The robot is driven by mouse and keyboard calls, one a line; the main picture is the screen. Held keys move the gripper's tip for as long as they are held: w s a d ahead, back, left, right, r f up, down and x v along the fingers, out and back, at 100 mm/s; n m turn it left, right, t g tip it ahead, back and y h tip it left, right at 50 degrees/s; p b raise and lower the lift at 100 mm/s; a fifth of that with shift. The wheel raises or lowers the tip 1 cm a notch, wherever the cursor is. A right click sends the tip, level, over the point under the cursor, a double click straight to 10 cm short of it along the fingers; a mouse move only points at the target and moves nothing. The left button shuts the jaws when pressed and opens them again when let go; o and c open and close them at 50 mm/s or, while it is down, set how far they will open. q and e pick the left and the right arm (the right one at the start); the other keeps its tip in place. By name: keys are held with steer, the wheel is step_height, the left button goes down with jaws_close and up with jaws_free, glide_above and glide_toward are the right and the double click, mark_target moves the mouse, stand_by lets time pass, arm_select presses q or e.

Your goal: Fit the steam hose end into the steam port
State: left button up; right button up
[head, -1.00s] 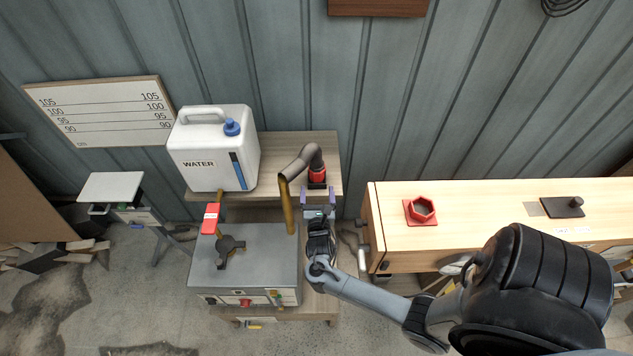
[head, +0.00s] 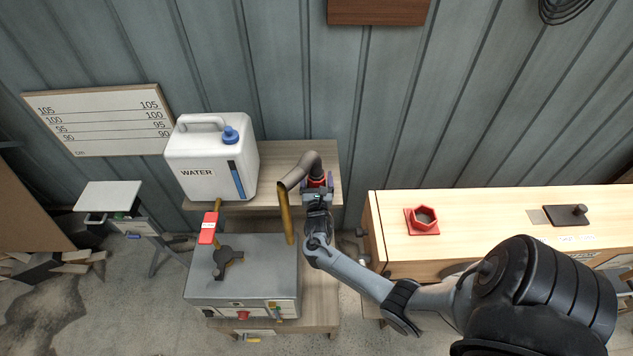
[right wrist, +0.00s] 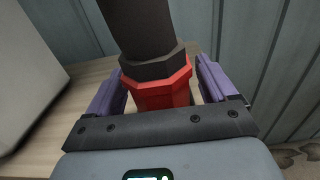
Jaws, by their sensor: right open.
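The steam hose (head: 300,172) is a grey-brown bent tube rising from a brass pipe on the steam box. Its end is a red faceted collar (head: 318,181), standing on the wooden shelf; it also shows in the right wrist view (right wrist: 155,90) below a dark ring. My right gripper (head: 317,187) is open, its purple fingers on either side of the red collar. In the right wrist view a gap shows beside the right finger. A red hexagonal fitting on a square plate, apparently the steam port (head: 423,216), sits on the long wooden box. My left gripper is not in view.
The grey steam box (head: 245,270) with a dark knob and red tag stands left of my right arm. A white water canister (head: 205,165) stands on the shelf (head: 275,155) left of the hose. A black plate (head: 567,215) lies farther right on the wooden box (head: 480,205).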

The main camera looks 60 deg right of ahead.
steer(key=shift+w+d, duration=0.35)
steer(key=shift+d, duration=0.25)
steer(key=c, duration=1.1)
